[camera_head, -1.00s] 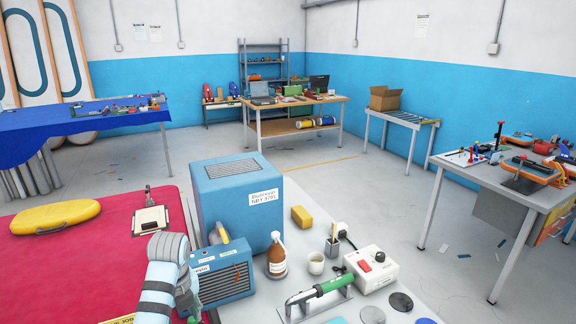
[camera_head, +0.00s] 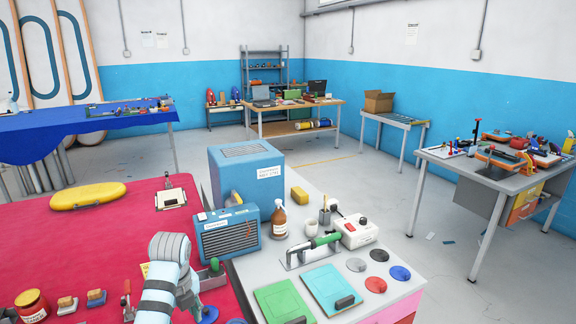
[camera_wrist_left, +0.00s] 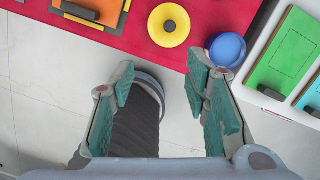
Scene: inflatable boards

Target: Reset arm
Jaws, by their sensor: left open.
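My left arm (camera_head: 165,285) rises from the bottom of the head view, in front of the red mat. Its gripper is mostly hidden behind the arm there. A dark ribbed part with a round rim shows beside the left finger. My right gripper is in neither view.
A yellow disc (camera_wrist_left: 169,25) and a blue disc (camera_wrist_left: 227,49) lie near the fingertips. The grey worktop holds a blue box (camera_head: 247,182), a blue heater (camera_head: 228,233), a brown bottle (camera_head: 279,219), a green-handled tool (camera_head: 315,248) and green (camera_head: 283,299) and cyan panels (camera_head: 331,287).

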